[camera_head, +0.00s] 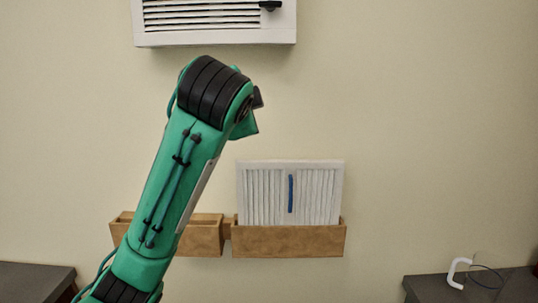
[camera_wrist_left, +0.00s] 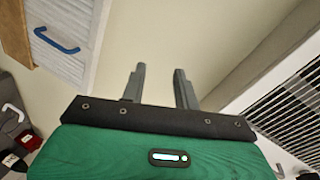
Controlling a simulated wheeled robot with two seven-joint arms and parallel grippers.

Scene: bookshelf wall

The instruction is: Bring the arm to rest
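My green left arm (camera_head: 185,170) rises from the lower left in the head view and bends at a black joint near the top. The hand is mostly hidden behind it, and the fingers do not show there. In the left wrist view my left gripper (camera_wrist_left: 159,72) has its two grey fingers apart, with only bare wall between them. It holds nothing. My right gripper is in neither view.
A white slatted panel (camera_head: 265,195) with a blue handle stands in the right wooden holder (camera_head: 288,242); the left holder (camera_head: 205,240) looks empty. A white louvred vent (camera_head: 215,38) hangs above. A clear vessel with a white handle (camera_head: 457,272) stands on the dark right counter (camera_head: 425,289).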

